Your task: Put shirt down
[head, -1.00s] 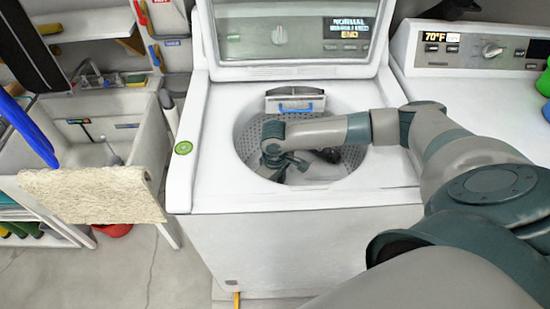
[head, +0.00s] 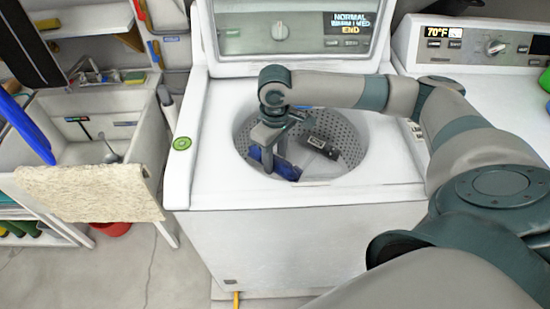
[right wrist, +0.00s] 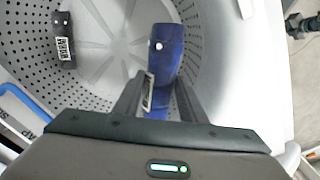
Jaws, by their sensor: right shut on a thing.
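A blue folded cloth item, which I take for the shirt (head: 284,170), hangs inside the drum of the open top-loading washer (head: 395,185). My right gripper (head: 268,150) reaches down into the drum opening and is shut on it. In the right wrist view the blue shirt (right wrist: 166,48) sticks out between the two fingers of my right gripper (right wrist: 160,92), above the drum floor. Whether its lower end touches the drum is unclear. A dark item with a label (head: 318,141) lies in the drum; it also shows in the right wrist view (right wrist: 63,42). My left gripper is out of view.
The washer's raised lid (head: 290,55) stands behind the opening. A second machine (head: 485,45) is at the right. A sink (head: 85,140) stands at the left, with a beige towel (head: 95,193) over its front. The floor in front is clear.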

